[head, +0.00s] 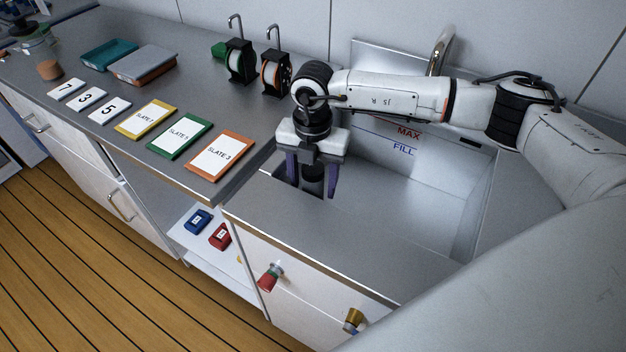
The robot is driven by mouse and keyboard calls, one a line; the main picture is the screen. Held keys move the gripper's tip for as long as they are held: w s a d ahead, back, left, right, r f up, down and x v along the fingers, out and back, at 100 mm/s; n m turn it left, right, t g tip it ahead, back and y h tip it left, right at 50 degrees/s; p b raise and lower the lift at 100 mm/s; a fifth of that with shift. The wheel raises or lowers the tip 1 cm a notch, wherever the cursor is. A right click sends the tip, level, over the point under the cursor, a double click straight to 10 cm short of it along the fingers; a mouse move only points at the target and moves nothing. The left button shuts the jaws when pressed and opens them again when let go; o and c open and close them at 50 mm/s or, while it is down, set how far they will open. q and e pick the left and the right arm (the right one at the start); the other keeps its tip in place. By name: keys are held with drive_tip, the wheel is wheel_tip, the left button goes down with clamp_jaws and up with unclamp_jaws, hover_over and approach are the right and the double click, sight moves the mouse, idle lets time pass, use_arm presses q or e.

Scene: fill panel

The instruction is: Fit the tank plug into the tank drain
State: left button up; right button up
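The tank (420,190) is a grey metal basin set in the counter, with MAX and FILL marks on its back wall. My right gripper (312,190) points down over the left end of the tank. Its two purple fingers stand apart, with something dark between them. I cannot tell whether that is the plug, a part of the gripper or the shaded tank behind. I cannot make out the tank plug for sure. The tank drain is not visible; the front ledge and the gripper hide part of the tank floor. My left gripper is not in view.
A tap (440,50) stands behind the tank, close to my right arm. Two spool stands (240,62) are on the counter left of the gripper. Framed slates (220,156), number cards and trays (143,64) lie further left. Knobs (270,277) stick out of the cabinet front.

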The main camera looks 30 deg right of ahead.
wheel_tip(320, 180, up, 12)
drive_tip(key=shift+r+b, duration=0.2)
drive_tip(key=shift+b, duration=0.1)
idle(0.3)
idle(0.5)
